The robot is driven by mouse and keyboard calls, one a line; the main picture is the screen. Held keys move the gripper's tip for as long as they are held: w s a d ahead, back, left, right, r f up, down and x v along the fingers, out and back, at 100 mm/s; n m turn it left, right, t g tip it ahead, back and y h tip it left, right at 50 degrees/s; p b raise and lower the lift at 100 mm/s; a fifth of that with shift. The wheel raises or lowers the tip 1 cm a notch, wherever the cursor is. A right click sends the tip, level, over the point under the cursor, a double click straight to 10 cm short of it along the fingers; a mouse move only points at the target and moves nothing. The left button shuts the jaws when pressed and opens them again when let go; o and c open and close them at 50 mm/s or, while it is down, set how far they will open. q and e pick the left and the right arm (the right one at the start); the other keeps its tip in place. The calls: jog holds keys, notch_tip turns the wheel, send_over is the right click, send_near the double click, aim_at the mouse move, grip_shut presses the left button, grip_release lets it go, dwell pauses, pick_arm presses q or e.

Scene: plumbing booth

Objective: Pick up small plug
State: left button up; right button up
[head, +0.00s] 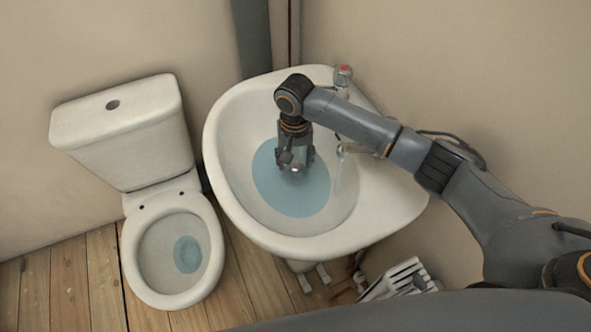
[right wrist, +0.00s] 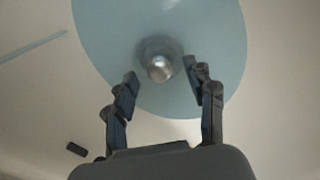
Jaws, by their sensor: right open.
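A small round metallic plug (right wrist: 160,67) shows in the right wrist view, inside the blue water of the basin. It lies just beyond my right gripper's fingertips, roughly between them, and nothing seems to touch it. In the head view a small bright spot at the gripper's tip may be the plug (head: 295,170), mostly hidden by the gripper. My right gripper (head: 294,161) points down over the water in the white sink (head: 385,215). Its fingers (right wrist: 160,72) are open and empty. My left gripper is not in view.
A tap (head: 345,150) at the sink's right side runs a thin stream of water (head: 338,178). A red-topped tap (head: 343,76) stands at the back. A toilet (head: 130,140) is left of the sink. A white rack-like object (head: 398,281) is below right.

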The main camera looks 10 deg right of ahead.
jog(key=shift+f, duration=1.4)
jog(key=shift+d, duration=0.1)
grip_shut()
jog(key=shift+r, duration=0.2)
